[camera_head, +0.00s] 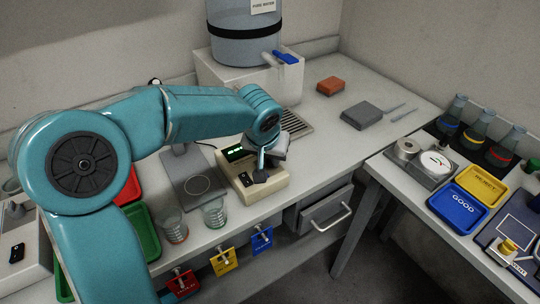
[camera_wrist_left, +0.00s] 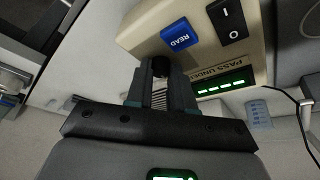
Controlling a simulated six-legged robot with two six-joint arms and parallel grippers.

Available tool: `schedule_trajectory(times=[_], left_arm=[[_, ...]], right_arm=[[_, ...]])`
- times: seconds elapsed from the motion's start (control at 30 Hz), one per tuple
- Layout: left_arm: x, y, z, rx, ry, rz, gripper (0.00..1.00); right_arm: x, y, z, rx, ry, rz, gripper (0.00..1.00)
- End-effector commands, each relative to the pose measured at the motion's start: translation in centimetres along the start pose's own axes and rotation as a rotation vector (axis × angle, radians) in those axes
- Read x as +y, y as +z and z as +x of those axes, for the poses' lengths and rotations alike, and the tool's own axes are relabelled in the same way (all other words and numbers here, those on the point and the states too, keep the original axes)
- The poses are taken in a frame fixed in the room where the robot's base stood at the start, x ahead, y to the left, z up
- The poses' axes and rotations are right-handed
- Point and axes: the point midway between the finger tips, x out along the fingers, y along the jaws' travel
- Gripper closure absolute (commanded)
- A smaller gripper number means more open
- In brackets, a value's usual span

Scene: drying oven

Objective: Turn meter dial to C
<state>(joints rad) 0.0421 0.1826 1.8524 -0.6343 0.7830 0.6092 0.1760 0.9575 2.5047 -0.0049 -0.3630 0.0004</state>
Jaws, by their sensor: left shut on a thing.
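The meter (camera_head: 268,188) is a cream box with a green lit display, standing on the bench below my left gripper (camera_head: 262,167). In the left wrist view the meter (camera_wrist_left: 258,45) shows a blue READ button, a black rocker switch, a green display and part of a "PASS UNDER" label. My left gripper (camera_wrist_left: 161,84) is shut on a small black dial (camera_wrist_left: 161,67) at the meter's edge. The fingers hide most of the dial, and I cannot make out its letters or pointer. My right gripper is not in view.
Two glass beakers (camera_head: 214,214) stand left of the meter, near the bench's front edge. A grey plate device (camera_head: 196,184) stands close behind them. A blue tank (camera_head: 246,40) on a white base is at the back. Bench right of the meter is mostly clear.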

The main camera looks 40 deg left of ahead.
Motion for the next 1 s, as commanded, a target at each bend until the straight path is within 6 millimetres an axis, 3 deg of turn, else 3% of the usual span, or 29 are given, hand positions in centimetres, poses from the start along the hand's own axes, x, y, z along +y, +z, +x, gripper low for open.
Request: schedule_trajectory(times=[0.6, 1.0], left_arm=[[-0.5, -0.3, -0.3, 0.001, 0.197, 0.471, 1.00], [-0.7, -0.4, 0.0, 0.003, 0.318, 0.769, 1.00]], right_arm=[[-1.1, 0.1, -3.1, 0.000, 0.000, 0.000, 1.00], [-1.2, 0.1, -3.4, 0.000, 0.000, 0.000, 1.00]])
